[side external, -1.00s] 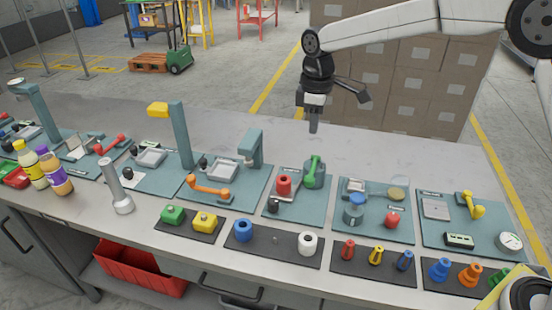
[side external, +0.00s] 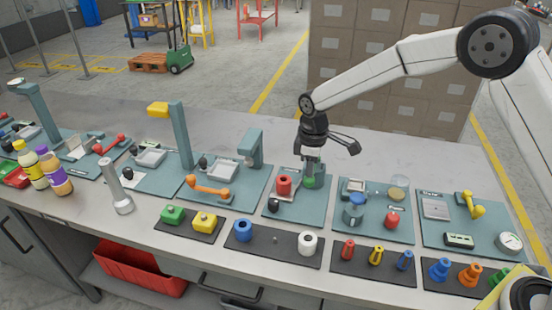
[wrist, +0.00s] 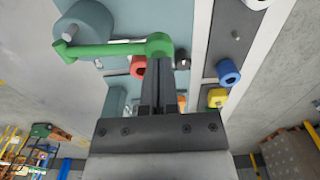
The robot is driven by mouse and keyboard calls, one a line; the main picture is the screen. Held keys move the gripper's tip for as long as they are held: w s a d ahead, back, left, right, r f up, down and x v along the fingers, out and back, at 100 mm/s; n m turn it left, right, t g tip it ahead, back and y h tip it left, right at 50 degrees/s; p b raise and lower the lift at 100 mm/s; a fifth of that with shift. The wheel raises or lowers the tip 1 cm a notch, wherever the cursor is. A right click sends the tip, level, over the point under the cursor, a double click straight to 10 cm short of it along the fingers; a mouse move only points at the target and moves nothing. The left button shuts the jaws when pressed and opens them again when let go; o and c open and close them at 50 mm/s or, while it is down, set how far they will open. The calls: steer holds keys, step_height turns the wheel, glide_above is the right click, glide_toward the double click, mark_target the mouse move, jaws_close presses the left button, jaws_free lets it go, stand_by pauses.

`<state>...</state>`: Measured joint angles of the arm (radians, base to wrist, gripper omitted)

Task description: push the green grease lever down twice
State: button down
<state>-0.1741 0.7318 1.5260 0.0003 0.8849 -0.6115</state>
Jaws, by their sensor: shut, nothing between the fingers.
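The green grease lever (wrist: 108,48) lies across the upper left of the wrist view, with a rounded right end and its left end by a metal pin. My gripper (wrist: 167,62) is shut and empty, its fingertips right at the lever's rounded end. I cannot tell whether they touch it. In the side view, my gripper (side external: 314,172) is over the teal-green lever unit (side external: 315,183) and hides most of the lever. How far down the lever stands cannot be told there.
A red ring-shaped piece (side external: 284,185) stands close to the left of the lever unit. To the right is a panel with a blue-topped jar (side external: 354,208) and a red knob (side external: 392,220).

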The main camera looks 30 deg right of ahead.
steer(key=shift+f, duration=0.3)
steer(key=shift+s+a+f+t+h, duration=0.25)
steer(key=shift+f+t+h, duration=0.2)
steer(key=shift+f, duration=0.2)
steer(key=shift+s+a+f, duration=0.15)
steer(key=shift+s+f, duration=0.05)
steer(key=shift+f, duration=0.85)
steer(key=shift+s+a+f, duration=0.1)
steer(key=shift+s+f, duration=0.05)
steer(key=shift+f, duration=0.85)
steer(key=s+a+r, duration=0.1)
steer(key=r, duration=0.6)
steer(key=s+a+r, duration=0.2)
steer(key=r, duration=0.5)
steer(key=shift+a, duration=0.2)
steer(key=shift+a, duration=0.15)
stand_by(0.9)
